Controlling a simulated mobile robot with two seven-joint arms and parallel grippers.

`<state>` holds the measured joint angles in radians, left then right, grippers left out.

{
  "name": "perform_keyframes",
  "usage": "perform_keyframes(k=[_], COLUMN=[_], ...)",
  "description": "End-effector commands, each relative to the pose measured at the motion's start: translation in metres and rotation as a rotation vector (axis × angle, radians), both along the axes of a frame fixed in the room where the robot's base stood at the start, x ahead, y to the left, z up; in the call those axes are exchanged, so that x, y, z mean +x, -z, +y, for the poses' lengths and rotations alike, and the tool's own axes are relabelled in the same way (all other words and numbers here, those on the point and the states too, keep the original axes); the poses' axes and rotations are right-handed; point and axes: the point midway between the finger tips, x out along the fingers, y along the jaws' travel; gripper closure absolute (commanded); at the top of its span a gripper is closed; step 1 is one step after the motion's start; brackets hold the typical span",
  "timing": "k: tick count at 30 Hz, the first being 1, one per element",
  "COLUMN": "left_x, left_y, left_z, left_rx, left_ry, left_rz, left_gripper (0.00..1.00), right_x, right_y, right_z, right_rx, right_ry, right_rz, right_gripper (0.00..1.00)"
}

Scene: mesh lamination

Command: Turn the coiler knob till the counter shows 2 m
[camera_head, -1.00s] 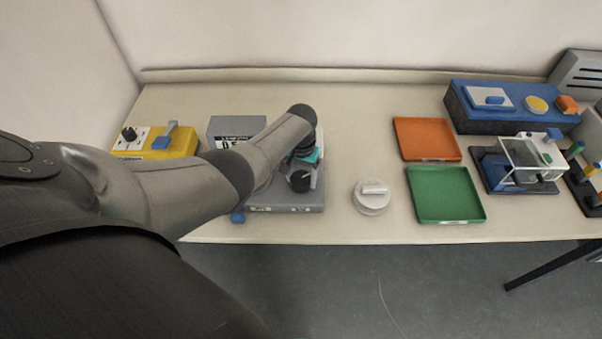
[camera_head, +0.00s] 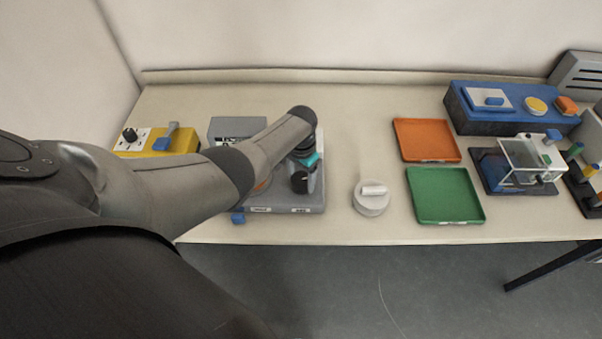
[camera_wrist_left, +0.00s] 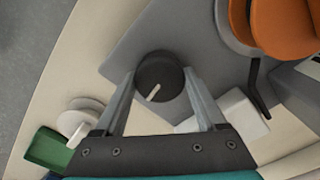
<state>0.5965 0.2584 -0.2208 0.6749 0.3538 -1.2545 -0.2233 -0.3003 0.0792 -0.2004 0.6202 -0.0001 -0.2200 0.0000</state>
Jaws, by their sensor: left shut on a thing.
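The coiler is a grey base (camera_head: 285,208) at the table's front edge, with an orange roll (camera_wrist_left: 285,25) on it. Its black round knob (camera_wrist_left: 158,70) has a white pointer line, seen in the left wrist view. My left gripper (camera_wrist_left: 161,77) is shut on the knob, one finger on each side. In the head view the knob (camera_head: 299,183) shows below my wrist. A grey box (camera_head: 238,125) behind the coiler carries a display, mostly covered by my arm, so its number cannot be read. My right gripper is not in view.
A yellow box (camera_head: 158,148) with a lever stands left. A white round piece with a handle (camera_head: 371,203), an orange tray (camera_head: 427,140) and a green tray (camera_head: 445,195) lie right of the coiler. Blue equipment (camera_head: 470,122) stands at the back right.

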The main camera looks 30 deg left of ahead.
Motion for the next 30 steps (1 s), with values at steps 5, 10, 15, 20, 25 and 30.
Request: perform_keyframes(k=[5,10,15,20,25,30], left_x=[-0.001,-0.001,0.000,0.000,0.000,0.000], left_y=[0.001,0.001,0.000,-0.001,-0.016,-0.045], left_z=[0.000,0.000,0.000,0.000,0.000,0.000], left_rx=[0.000,0.000,0.000,0.000,0.000,0.001], left_ry=[-0.001,-0.002,-0.002,-0.002,-0.002,-0.001], left_rz=[0.003,0.002,0.001,0.000,-0.002,-0.003], left_gripper=[0.26,0.07,0.00,0.00,0.00,0.00], right_x=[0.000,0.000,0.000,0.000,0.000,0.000], right_y=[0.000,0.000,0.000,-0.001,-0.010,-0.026], right_z=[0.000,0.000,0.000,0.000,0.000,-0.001], right_rx=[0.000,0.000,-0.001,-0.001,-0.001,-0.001], right_ry=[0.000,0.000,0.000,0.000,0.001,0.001], right_rz=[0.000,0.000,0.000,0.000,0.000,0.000], right_gripper=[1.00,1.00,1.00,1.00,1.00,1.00])
